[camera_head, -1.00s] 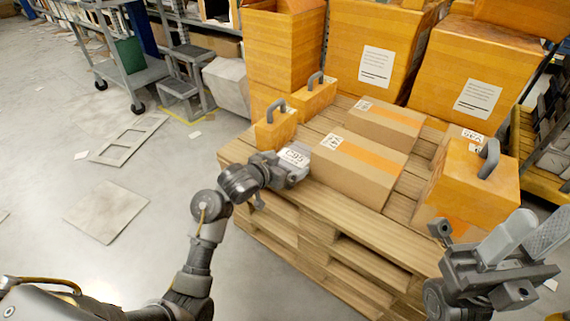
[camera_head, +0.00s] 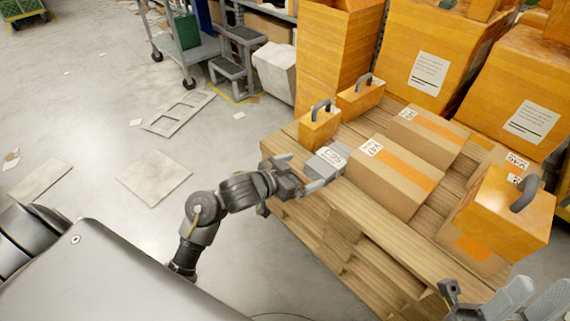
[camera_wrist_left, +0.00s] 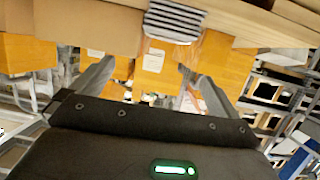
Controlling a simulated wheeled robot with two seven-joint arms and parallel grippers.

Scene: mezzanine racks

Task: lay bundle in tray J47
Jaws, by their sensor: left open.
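A small grey bundle (camera_head: 328,160) with a white label on top lies at the pallet's near left edge, beside a brown carton. In the wrist view the bundle (camera_wrist_left: 172,22) shows a striped end face beyond my fingertips. My left gripper (camera_head: 302,172) is open, its fingers pointing at the bundle. No bundle shows between its fingers in the wrist view (camera_wrist_left: 137,68). My right gripper (camera_head: 530,298) is at the bottom right, cut off by the frame edge; its jaws are unclear. I can read no J47 label, and I cannot pick out the tray.
The wooden pallet (camera_head: 400,262) carries a brown carton (camera_head: 394,180), another carton (camera_head: 428,135) and orange handled cases (camera_head: 505,215). Large orange boxes (camera_head: 430,65) stand behind. A step stool (camera_head: 238,68) is at the back. Flat panels (camera_head: 154,177) lie on the otherwise open floor at left.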

